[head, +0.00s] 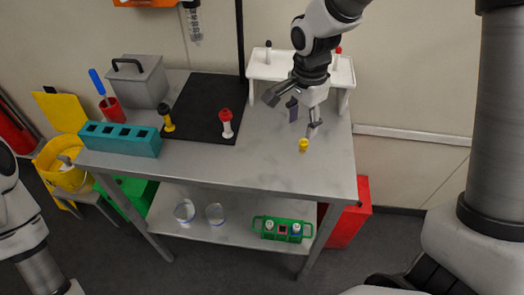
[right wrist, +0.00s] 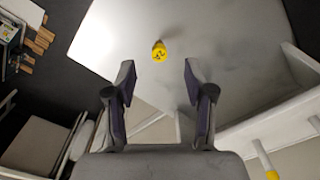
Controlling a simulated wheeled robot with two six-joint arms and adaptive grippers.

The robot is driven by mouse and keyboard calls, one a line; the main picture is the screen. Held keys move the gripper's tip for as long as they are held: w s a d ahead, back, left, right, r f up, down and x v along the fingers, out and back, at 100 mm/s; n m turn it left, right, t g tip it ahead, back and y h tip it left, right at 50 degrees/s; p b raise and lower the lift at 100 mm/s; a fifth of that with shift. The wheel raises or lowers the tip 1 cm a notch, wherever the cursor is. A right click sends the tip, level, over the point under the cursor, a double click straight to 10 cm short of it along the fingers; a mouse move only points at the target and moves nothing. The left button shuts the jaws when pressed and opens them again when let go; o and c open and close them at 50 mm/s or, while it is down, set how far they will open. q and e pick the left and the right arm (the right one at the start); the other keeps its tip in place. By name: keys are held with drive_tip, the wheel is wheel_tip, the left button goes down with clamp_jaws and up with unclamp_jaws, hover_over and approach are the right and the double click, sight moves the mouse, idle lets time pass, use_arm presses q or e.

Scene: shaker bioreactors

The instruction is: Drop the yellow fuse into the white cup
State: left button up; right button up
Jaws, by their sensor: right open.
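The yellow fuse (head: 303,145) stands on the grey metal table near its right front edge. In the right wrist view, the yellow fuse (right wrist: 159,51) lies ahead of the fingertips, roughly centred between them. My right gripper (head: 304,116) is open and empty, pointing down just behind and above the fuse. Its two fingers (right wrist: 158,74) are spread wide in the wrist view. I cannot make out a plainly white cup; two clear, pale round vessels (head: 184,211) (head: 215,214) stand on the lower shelf. My left arm shows at the lower left, but its gripper is out of view.
A white rack (head: 272,72) stands behind my right gripper. A black mat (head: 205,90) holds a yellow-black and a red-white item. A teal block (head: 120,138), a grey box (head: 140,82) and a red cup (head: 112,110) are at left. A green rack (head: 283,229) sits below.

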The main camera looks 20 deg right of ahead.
sight(304, 142)
drive_tip(key=d+f, duration=0.1)
drive_tip(key=f, duration=0.1)
drive_tip(key=shift+s+d+f, duration=0.15)
drive_tip(key=shift+d+f, duration=0.15)
drive_tip(key=shift+d, duration=0.05)
drive_tip(key=f, duration=0.3)
drive_tip(key=f+p, duration=0.1)
drive_tip(key=shift+w+f, duration=0.3)
drive_tip(key=shift+s+d, duration=0.1)
drive_tip(key=c, duration=0.6)
drive_tip(key=shift+c, duration=1.2)
